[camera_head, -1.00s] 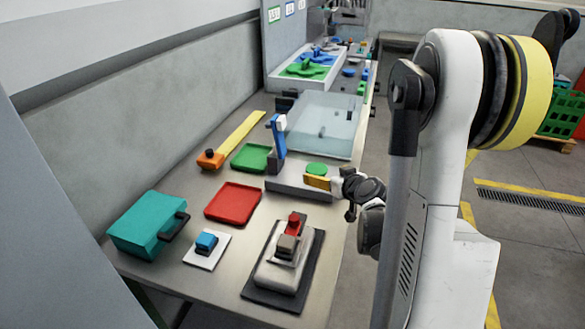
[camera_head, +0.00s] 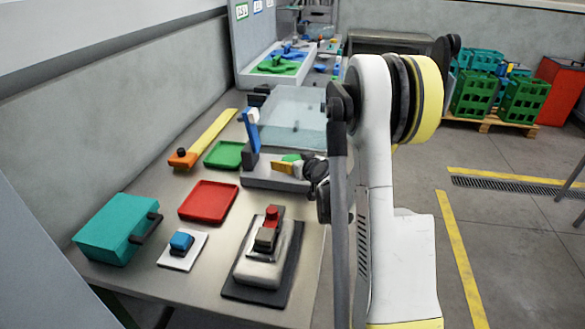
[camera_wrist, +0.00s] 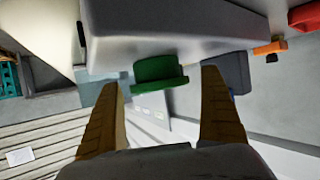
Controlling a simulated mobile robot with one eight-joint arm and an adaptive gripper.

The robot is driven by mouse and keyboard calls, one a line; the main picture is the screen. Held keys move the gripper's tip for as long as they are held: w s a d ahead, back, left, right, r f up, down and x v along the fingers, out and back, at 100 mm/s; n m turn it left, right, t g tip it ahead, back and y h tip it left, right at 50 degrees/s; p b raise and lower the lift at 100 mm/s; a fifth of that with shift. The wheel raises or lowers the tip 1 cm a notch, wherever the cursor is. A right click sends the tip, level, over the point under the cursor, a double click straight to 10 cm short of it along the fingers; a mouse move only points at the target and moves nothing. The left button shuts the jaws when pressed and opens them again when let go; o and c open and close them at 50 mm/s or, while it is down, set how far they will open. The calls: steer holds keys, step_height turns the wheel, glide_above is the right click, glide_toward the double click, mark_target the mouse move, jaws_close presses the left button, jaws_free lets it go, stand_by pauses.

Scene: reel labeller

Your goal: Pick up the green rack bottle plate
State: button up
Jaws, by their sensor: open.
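A round green piece (camera_head: 291,157) sits on the grey block of a device (camera_head: 262,180) mid-table. It also shows in the wrist view (camera_wrist: 157,72), between the fingertips and against the grey block. My gripper (camera_head: 284,167) is at that block, its yellow fingers just on the near side of the green piece. In the wrist view my gripper (camera_wrist: 160,88) is open, one finger on each side, with nothing clasped. Other green things are a flat tray (camera_head: 224,154) and a piece (camera_head: 277,65) in the white tray at the back. I cannot tell which is the rack bottle plate.
A blue-and-grey upright lever (camera_head: 251,130) stands left of the green piece. A pale clear panel (camera_head: 292,118) lies behind it. A red tray (camera_head: 208,201), teal box (camera_head: 115,229) and dark-based device (camera_head: 262,263) are nearer. Floor on the right is open, with crates (camera_head: 498,95) beyond.

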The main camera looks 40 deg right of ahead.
steer(key=c, duration=1.4)
steer(key=shift+r, duration=0.15)
